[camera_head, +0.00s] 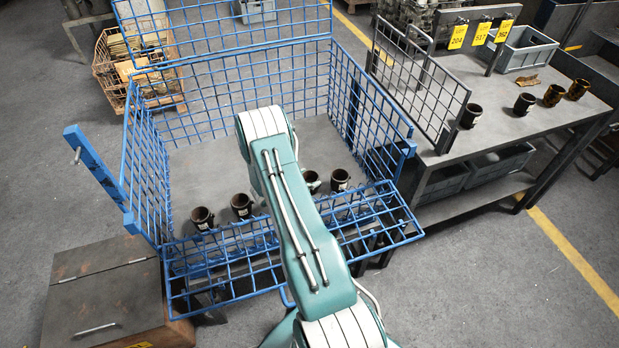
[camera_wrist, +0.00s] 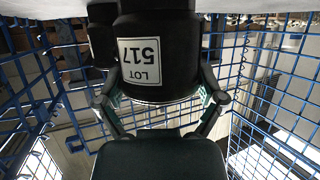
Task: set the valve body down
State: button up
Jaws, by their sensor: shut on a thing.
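My gripper (camera_wrist: 163,98) is shut around a dark cylindrical valve body (camera_wrist: 165,45) with a white label reading LOT 517. Another dark body (camera_wrist: 101,42) shows just left of it in the wrist view. In the head view my teal arm reaches into a blue wire cage (camera_head: 165,195) and hides my gripper and the held part. Dark valve bodies stand in a row near the cage's front: two left of the arm (camera_head: 202,218) (camera_head: 241,206), two right of it (camera_head: 311,182) (camera_head: 339,180). Whether the held body touches the cage floor cannot be told.
The cage's folded front mesh (camera_head: 380,222) and side walls surround the row. The cage floor behind is bare. A bench (camera_head: 500,130) at right carries more dark and brownish bodies (camera_head: 471,116), yellow tags 204, 517 (camera_head: 482,33) and another, and a grey bin (camera_head: 522,50). A wooden box (camera_head: 105,300) stands front left.

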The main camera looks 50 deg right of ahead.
jog(key=o, duration=1)
